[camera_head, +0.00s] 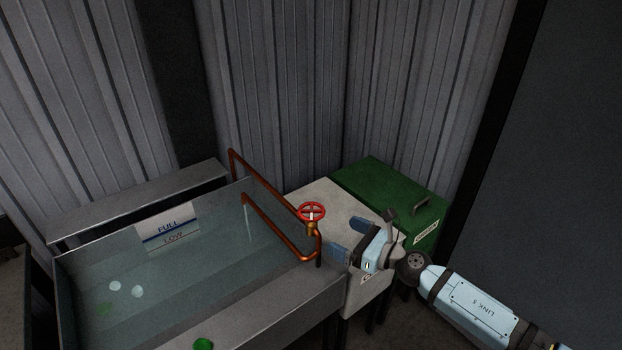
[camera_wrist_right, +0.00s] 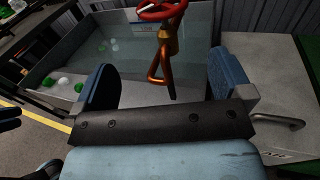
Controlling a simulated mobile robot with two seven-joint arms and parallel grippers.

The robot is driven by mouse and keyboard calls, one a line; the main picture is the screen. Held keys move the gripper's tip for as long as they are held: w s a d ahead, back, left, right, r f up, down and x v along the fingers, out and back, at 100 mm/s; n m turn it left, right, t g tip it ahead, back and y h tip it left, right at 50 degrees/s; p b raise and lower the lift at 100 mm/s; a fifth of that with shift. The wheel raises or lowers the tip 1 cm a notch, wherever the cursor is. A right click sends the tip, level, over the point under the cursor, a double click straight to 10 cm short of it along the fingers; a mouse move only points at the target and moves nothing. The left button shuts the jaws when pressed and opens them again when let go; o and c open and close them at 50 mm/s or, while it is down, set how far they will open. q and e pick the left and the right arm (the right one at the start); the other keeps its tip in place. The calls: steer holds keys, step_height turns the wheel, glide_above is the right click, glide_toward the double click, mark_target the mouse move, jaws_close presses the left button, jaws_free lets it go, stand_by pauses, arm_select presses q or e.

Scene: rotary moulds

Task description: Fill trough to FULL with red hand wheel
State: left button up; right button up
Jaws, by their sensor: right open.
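A red hand wheel (camera_head: 312,211) sits on a brass valve on the copper pipe (camera_head: 282,236) at the right end of the trough (camera_head: 270,303). The trough holds water, and a sign (camera_head: 168,229) on its back wall reads FULL above LOW. A thin stream seems to fall from the pipe's end. My right gripper (camera_head: 346,240) is open and empty, just right of and below the wheel, apart from it. In the right wrist view the hand wheel (camera_wrist_right: 160,9) shows at the top, beyond and between the open fingers.
A pale cabinet (camera_head: 330,197) stands behind the valve, and a green box (camera_head: 385,190) with a handle is right of it. Green and white pieces lie in the trough (camera_head: 137,291). A green piece (camera_head: 203,344) sits on the front ledge. Corrugated walls close the back.

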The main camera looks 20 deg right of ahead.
mark_target(311, 209)
steer(key=s+r+m+t+h+p, duration=0.2)
steer(key=s+r, duration=0.1)
steer(key=x, duration=0.4)
steer(key=p+x, duration=0.1)
steer(key=x, duration=0.4)
steer(key=f+x, duration=0.1)
steer(key=x, duration=0.3)
steer(key=shift+w+d, duration=0.1)
steer(key=shift+w, duration=0.25)
steer(key=c, duration=0.9)
steer(key=shift+h+p, duration=0.35)
steer(key=shift+h, duration=0.05)
